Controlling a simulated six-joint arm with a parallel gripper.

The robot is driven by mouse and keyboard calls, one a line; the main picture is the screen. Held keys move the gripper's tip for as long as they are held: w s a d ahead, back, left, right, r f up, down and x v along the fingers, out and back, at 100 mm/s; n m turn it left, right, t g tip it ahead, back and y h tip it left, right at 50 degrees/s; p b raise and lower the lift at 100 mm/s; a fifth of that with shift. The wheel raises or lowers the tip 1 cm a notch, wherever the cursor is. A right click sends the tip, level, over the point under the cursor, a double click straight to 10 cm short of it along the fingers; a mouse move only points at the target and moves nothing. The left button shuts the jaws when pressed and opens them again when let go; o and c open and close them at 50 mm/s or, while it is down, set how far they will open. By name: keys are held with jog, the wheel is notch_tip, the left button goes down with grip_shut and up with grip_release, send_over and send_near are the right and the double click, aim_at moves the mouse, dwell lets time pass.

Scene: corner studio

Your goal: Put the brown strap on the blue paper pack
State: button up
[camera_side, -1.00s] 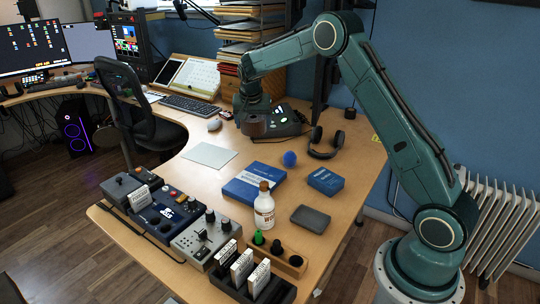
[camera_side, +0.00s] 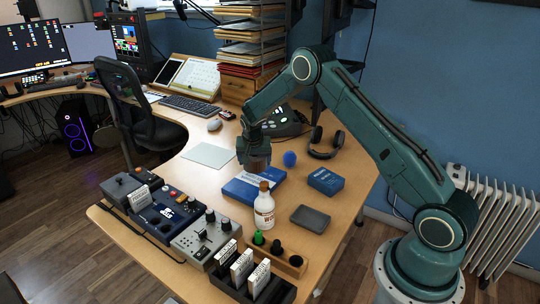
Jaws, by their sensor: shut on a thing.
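The brown strap (camera_side: 258,161) is held at the end of my gripper (camera_side: 254,150), which points down and is shut on it. The strap appears just above the far part of the blue paper pack (camera_side: 247,190); I cannot tell whether they touch. The pack is a flat blue block with a white band and lettering, lying on the desk. The strap and gripper hide part of its far edge, and a bottle covers part of its near right side. The fingertips are too small to make out.
A white bottle (camera_side: 264,210) with a brown cap stands close in front of the pack. Control boxes (camera_side: 205,238) line the left edge.

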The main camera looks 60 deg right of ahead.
aim_at(255, 179)
jog(key=shift+f, duration=2.75)
jog(key=shift+f, duration=0.15)
jog(key=o, duration=1)
jog(key=v, duration=1.2)
jog(key=shift+a, duration=0.1)
